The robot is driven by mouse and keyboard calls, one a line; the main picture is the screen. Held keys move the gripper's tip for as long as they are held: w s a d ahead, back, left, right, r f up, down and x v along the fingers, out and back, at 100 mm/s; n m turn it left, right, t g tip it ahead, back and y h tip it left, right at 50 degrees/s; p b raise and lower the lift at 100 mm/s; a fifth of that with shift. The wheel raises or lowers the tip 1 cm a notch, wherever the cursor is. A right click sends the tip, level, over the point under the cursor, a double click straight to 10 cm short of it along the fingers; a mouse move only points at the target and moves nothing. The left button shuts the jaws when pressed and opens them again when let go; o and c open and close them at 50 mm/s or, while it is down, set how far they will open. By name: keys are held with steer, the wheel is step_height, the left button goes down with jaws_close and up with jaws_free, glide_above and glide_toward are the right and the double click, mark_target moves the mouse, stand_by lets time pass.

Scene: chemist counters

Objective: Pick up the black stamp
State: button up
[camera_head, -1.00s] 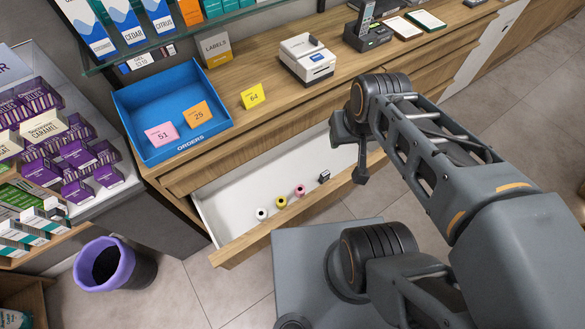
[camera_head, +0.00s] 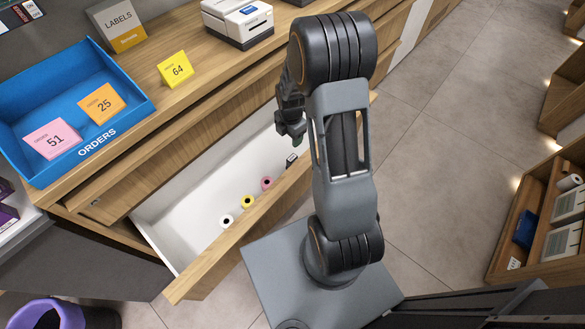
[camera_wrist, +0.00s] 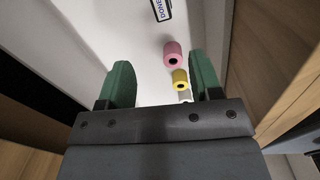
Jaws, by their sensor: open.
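The black stamp (camera_head: 291,160) is a small dark block with a pale patch at the right end of the open white drawer (camera_head: 180,208). In the wrist view, a black-edged block lettered DONE (camera_wrist: 162,9), which looks like the stamp, is cut off by the top edge. My gripper (camera_head: 292,133) reaches over the drawer near the stamp and partly hides that area. In the wrist view its two green fingers (camera_wrist: 162,80) are apart, with nothing held between them.
A pink roll (camera_head: 267,183), a yellow roll (camera_head: 247,202) and a white roll (camera_head: 227,221) stand in a row along the drawer's front wall. A blue ORDERS tray (camera_head: 118,128), a yellow card (camera_head: 175,69) and a label printer (camera_head: 238,21) are on the counter above.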

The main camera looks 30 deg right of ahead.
mark_target(292, 158)
steer(key=shift+n, duration=0.7)
steer(key=f, duration=0.3)
steer(key=f+b, duration=0.1)
steer(key=f, duration=0.3)
steer(key=f+b, duration=0.1)
steer(key=f, duration=0.2)
steer(key=shift+w+d+f, duration=0.1)
steer(key=shift+d+f, duration=0.15)
steer(key=shift+d, duration=0.1)
steer(key=shift+f+b, duration=1.15)
steer(key=shift+f, duration=2.1)
steer(key=c, duration=1)
step_height(292, 158, up, 10)
steer(key=p, duration=0.2)
steer(key=shift+p, duration=0.35)
